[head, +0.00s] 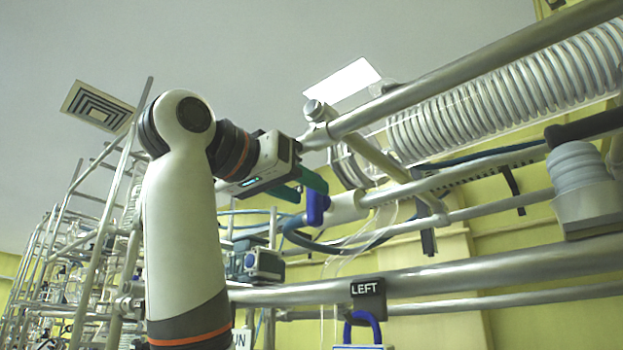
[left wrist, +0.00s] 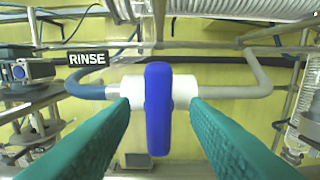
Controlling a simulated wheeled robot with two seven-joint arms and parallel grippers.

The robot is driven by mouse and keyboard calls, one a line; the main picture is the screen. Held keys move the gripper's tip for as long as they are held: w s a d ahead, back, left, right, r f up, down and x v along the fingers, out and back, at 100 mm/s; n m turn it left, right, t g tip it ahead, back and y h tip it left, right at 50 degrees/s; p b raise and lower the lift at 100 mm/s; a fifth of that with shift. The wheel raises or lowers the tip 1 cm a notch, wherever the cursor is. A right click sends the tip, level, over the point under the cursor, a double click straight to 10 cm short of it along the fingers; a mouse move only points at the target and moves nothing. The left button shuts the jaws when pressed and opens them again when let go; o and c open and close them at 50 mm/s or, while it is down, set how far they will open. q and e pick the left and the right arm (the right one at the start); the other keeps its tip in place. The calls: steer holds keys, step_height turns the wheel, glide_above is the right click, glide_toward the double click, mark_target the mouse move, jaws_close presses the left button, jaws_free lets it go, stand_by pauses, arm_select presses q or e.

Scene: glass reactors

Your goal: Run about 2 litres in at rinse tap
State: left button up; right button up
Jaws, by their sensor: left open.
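The rinse tap has a blue lever handle (left wrist: 158,108) on a white valve body (left wrist: 185,92). A black RINSE label (left wrist: 87,57) is to its left in the left wrist view. In the head view the blue handle (head: 317,207) hangs just below my left gripper (head: 305,190). My left gripper's green fingers are open, one on each side of the handle, with gaps visible in the left wrist view (left wrist: 158,125). The handle points along the gap between the fingers, crosswise to the pipe. My right gripper is out of view.
A blue hose (left wrist: 85,85) joins the valve on the left and a grey pipe (left wrist: 245,92) on the right. Metal rails (head: 450,275) and a coiled glass condenser (head: 500,100) are close on the right. A LEFT sign (head: 367,288) hangs on the lower rail.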

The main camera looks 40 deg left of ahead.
arm_select(q)
steer(key=shift+w+r+p, duration=0.15)
steer(key=shift+w+p, duration=0.25)
steer(key=shift+w, duration=0.65)
steer(key=shift+c, duration=0.8)
steer(key=c, duration=0.7)
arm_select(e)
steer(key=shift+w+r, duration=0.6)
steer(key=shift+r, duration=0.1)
